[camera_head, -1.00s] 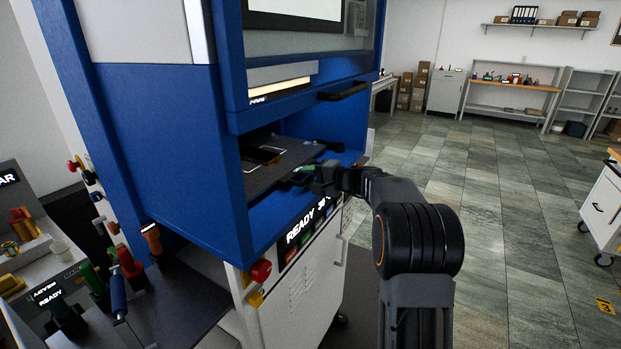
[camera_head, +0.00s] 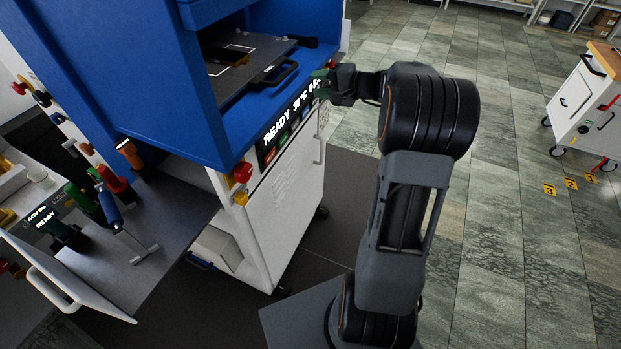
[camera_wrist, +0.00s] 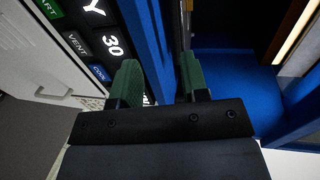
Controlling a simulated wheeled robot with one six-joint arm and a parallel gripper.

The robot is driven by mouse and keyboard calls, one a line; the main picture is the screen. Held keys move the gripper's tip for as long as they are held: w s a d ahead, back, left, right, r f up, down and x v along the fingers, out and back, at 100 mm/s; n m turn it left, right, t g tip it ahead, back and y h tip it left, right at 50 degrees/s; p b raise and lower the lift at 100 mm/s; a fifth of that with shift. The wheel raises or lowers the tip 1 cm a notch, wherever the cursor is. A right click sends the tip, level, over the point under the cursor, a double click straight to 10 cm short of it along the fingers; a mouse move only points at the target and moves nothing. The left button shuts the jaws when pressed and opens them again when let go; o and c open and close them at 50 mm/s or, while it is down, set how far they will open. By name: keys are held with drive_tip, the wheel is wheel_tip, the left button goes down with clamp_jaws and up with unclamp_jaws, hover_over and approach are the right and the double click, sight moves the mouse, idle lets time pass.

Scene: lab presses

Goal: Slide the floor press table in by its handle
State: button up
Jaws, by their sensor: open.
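The floor press is a blue frame over a white cabinet. Its dark table (camera_head: 232,66) lies inside the blue opening, with a pale outline on top. The table's black bar handle (camera_head: 278,73) is at its front edge. My gripper (camera_head: 320,80) is open and empty, to the right of the handle and apart from it, by the right end of the display panel. In the wrist view my gripper's green fingers (camera_wrist: 160,82) are spread, with a blue press edge beyond the gap. I cannot make out the handle there.
The display panel (camera_head: 290,122) reads READY. A red knob (camera_head: 242,172) sticks out at its lower left. A bench with coloured-handled tools (camera_head: 110,200) stands at the left. A white cart (camera_head: 590,110) is at the right.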

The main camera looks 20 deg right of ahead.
drive_tip(key=b+v, duration=0.2)
drive_tip(key=v, duration=0.9)
drive_tip(key=s+a+f+n+g+h+b, duration=0.2)
drive_tip(key=s+a+f, duration=0.4)
drive_tip(key=a, duration=0.3)
drive_tip(key=s+a+f+n+g+h+b, duration=0.3)
drive_tip(key=s+a+f+g, duration=0.3)
drive_tip(key=a+f, duration=0.3)
drive_tip(key=shift+s+a+n+g+h, duration=0.3)
drive_tip(key=shift+a+g+h, duration=0.1)
drive_tip(key=shift+a+h, duration=0.25)
drive_tip(key=shift+d+f, duration=0.1)
